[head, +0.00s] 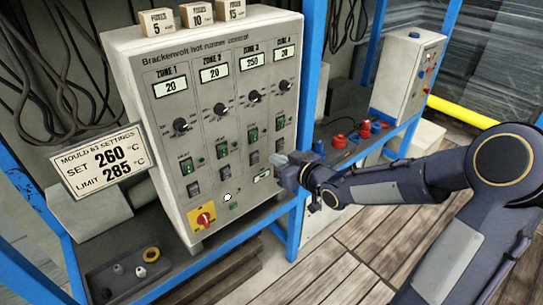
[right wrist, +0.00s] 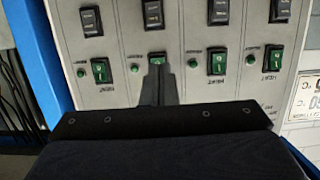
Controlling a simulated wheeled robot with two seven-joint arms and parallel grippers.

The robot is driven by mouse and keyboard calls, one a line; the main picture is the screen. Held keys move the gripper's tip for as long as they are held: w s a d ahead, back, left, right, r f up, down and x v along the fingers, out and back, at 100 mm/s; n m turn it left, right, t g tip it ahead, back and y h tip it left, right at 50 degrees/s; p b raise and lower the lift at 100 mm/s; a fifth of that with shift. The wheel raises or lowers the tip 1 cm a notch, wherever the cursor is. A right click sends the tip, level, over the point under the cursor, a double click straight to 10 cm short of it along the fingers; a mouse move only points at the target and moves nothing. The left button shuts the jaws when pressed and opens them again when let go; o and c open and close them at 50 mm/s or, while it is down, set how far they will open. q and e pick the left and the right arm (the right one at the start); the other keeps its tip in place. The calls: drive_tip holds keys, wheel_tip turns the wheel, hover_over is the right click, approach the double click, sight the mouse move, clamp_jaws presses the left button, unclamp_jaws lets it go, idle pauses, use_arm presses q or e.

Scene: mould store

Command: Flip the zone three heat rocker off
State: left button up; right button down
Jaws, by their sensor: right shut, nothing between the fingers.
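The grey hot runner control box (head: 150,60) has four zone columns; zone three's display (head: 251,59) reads 250. The zone three heat rocker (head: 253,134) is green and sits below its black knob (head: 254,96), above a dark rocker (head: 253,158). My right gripper (head: 279,160) is shut and empty in front of the box's lower right. In the right wrist view, upside down, its closed fingers (right wrist: 157,75) overlap the edge of the zone three heat rocker (right wrist: 156,57). I cannot tell whether they touch it. My left gripper is not in view.
Neighbouring heat rockers for zone four (right wrist: 102,70) and zone two (right wrist: 217,62) sit close on both sides. A red and yellow main switch (head: 203,215) is low on the box. A settings card (head: 98,160) sticks out left. Blue frame posts (head: 310,70) stand close to the right.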

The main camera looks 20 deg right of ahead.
drive_tip(key=s+d, duration=0.2)
drive_tip(key=s, duration=0.3)
drive_tip(key=shift+s, duration=0.3)
drive_tip(key=shift+d+r, duration=0.1)
drive_tip(key=s+d+r+m+g+h, duration=0.1)
drive_tip(key=s+m+g+h, duration=0.15)
drive_tip(key=s, duration=0.45)
drive_tip(key=s+d+m+g+h, duration=0.2)
drive_tip(key=s+h, duration=0.1)
drive_tip(key=s, duration=0.4)
drive_tip(key=s+a+g+y, duration=0.2)
drive_tip(key=s+a, duration=0.1)
drive_tip(key=s, duration=0.3)
drive_tip(key=s+a+f+m+g+y, duration=0.1)
drive_tip(key=s+a+g+y, duration=0.1)
drive_tip(key=s, duration=0.4)
drive_tip(key=shift+a, duration=0.85)
drive_tip(key=c, duration=2.2)
unclamp_jaws()
drive_tip(key=shift+w, duration=0.1)
